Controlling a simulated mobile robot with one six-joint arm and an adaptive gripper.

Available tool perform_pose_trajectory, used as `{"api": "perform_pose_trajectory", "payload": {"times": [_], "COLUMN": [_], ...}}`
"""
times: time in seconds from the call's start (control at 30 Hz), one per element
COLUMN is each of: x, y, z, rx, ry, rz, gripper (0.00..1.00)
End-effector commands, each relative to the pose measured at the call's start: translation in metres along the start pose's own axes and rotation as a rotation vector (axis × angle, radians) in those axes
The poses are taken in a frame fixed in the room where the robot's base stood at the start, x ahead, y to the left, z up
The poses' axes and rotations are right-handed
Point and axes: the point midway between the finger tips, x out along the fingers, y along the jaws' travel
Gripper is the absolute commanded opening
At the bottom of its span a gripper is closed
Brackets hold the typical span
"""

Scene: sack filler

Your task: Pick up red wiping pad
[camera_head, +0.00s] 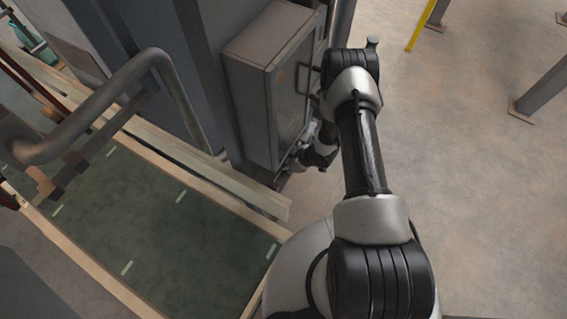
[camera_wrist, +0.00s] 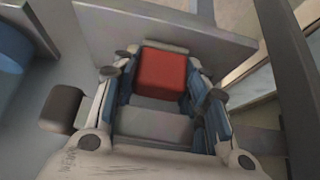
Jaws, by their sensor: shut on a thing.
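The red wiping pad (camera_wrist: 162,73) shows in the wrist view as a red block between the far ends of my gripper's fingers. My gripper (camera_wrist: 160,85) is shut on it, with one finger at each side of the pad. The pad's lower part and whatever lies beneath it are hidden. In the head view my arm reaches down beside the grey cabinet. My gripper is mostly hidden there behind my arm and the cabinet, and the pad cannot be made out.
The grey cabinet (camera_head: 252,90) with a door handle stands close left of my arm. A green conveyor belt (camera_head: 150,225) with wooden side rails lies at left, under a bent grey pipe (camera_head: 165,75). A blue round thing (camera_wrist: 12,48) is at the wrist view's left. Open floor (camera_head: 480,180) lies at right.

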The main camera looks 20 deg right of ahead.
Motion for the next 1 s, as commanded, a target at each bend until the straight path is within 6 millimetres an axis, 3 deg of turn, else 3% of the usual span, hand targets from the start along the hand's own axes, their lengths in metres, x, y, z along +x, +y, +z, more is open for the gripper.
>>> {"api": "perform_pose_trajectory", "payload": {"times": [0.7,1.0], "x": [-0.078,-0.093], "y": [-0.001,-0.001], "z": [0.121,0.145], "rx": [0.007,0.002], "ry": [-0.001,-0.001], "rz": [0.001,-0.001], "gripper": [0.17,0.17]}}
